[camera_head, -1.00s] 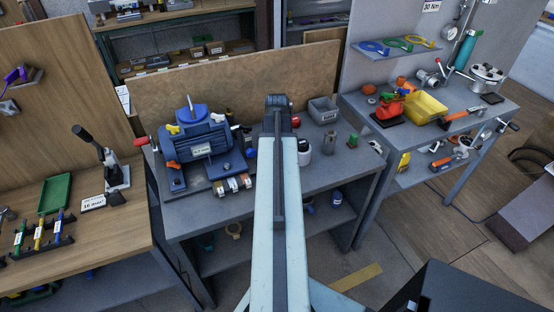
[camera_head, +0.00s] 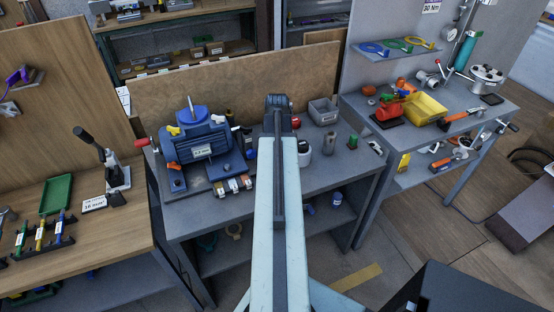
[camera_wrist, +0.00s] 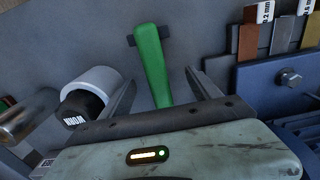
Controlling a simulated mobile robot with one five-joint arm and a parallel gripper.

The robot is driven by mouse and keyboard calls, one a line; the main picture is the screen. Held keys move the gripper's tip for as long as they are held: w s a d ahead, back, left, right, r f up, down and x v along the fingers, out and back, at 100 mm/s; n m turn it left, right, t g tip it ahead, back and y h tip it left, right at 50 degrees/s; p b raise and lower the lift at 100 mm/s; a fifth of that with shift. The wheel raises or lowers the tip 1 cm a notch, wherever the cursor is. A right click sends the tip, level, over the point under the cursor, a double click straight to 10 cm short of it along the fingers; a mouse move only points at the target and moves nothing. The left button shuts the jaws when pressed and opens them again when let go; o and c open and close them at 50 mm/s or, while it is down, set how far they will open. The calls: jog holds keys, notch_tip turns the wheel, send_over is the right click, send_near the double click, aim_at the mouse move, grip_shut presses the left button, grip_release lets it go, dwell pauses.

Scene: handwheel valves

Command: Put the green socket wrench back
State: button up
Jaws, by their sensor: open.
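The green socket wrench appears to be the long green bar with a dark crosspiece (camera_wrist: 152,62) in the wrist view. It lies on the grey bench top, and its lower end is hidden behind my gripper's body. My gripper (camera_wrist: 160,88) is open, with one finger on each side of the green bar; no contact shows. Whether the bar is at finger depth or lower, I cannot tell. In the head view my arm covers this spot, so neither wrench nor fingers show there.
A white cylinder with a black-capped end (camera_wrist: 85,90) is close to the left finger. Labelled blocks (camera_wrist: 248,40) and the blue motor base (camera_wrist: 275,85) are at right. In the head view, the blue motor (camera_head: 200,145) stands left of my arm; a grey bin (camera_head: 323,111) stands right.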

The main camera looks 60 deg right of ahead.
jog(key=shift+r+p, duration=2.5)
jog(key=shift+r, duration=0.25)
notch_tip(320, 180, up, 8)
jog(key=p, duration=0.7)
jog(key=shift+p, duration=0.4)
jog(key=shift+f, duration=0.15)
